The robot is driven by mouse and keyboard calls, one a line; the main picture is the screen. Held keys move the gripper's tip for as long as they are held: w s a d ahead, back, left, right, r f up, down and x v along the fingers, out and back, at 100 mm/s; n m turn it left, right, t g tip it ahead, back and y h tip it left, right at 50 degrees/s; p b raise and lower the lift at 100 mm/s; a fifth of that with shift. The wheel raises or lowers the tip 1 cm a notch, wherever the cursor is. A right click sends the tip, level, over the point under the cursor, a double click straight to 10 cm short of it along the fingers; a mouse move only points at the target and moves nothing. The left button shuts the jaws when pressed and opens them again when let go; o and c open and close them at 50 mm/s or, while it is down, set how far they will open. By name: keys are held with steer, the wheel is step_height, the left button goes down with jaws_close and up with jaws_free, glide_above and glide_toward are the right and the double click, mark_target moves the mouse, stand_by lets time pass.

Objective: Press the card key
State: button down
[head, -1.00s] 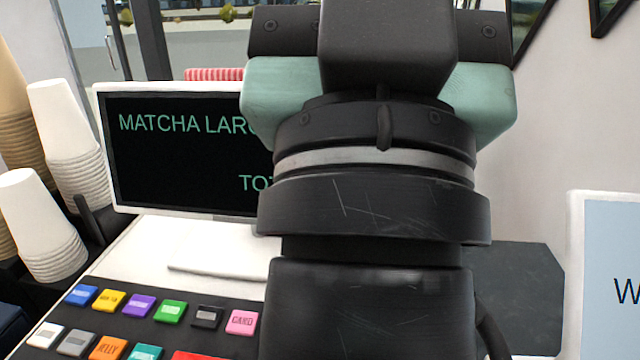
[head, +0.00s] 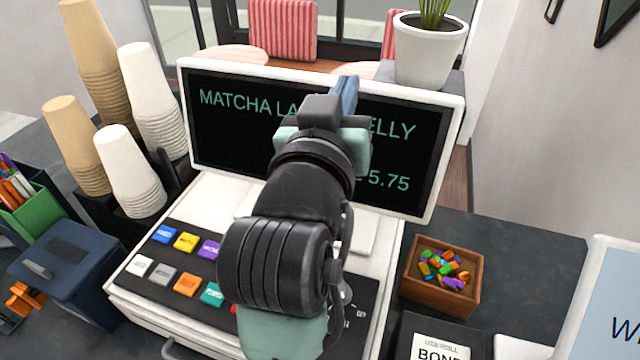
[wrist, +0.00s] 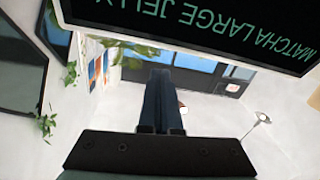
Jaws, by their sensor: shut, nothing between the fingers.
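The cash register's keypad shows several coloured keys in the head view, among them blue (head: 165,234), yellow (head: 186,242), purple (head: 209,248), orange (head: 187,284) and teal (head: 212,294). The pink card key is hidden behind my arm. My gripper (head: 345,92) is in front of the register screen (head: 235,135), above and beyond the keypad. In the wrist view its fingers (wrist: 160,80) are together with nothing between them, and the screen (wrist: 200,25) shows upside down, reading "MATCHA LARGE JELLY".
Stacked cups (head: 150,95) stand left of the register. A potted plant (head: 428,55) is behind the screen.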

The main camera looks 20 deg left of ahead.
steer(key=s+a+f+n+g+h+p, duration=0.1)
steer(key=s+a+f+g+h+p, duration=0.1)
steer(key=s+f+g+p, duration=0.2)
steer(key=s+a+f+n+g+h+p, duration=0.1)
steer(key=s+f+g+p, duration=0.4)
steer(key=f, duration=0.8)
steer(key=a+n+p, duration=0.1)
steer(key=a+p, duration=0.1)
steer(key=p, duration=0.1)
steer(key=shift+a+g+h, duration=0.2)
steer(key=shift+g+h, duration=0.1)
steer(key=shift+h, duration=0.1)
steer(key=shift+f, duration=0.1)
step_height(320, 180, down, 7)
steer(key=b, duration=0.7)
steer(key=shift+f+b, duration=0.15)
steer(key=shift+b, duration=0.15)
steer(key=shift+f+b, duration=0.3)
steer(key=shift+f, duration=0.3)
steer(key=shift+f, duration=0.1)
steer(key=shift+f, duration=0.3)
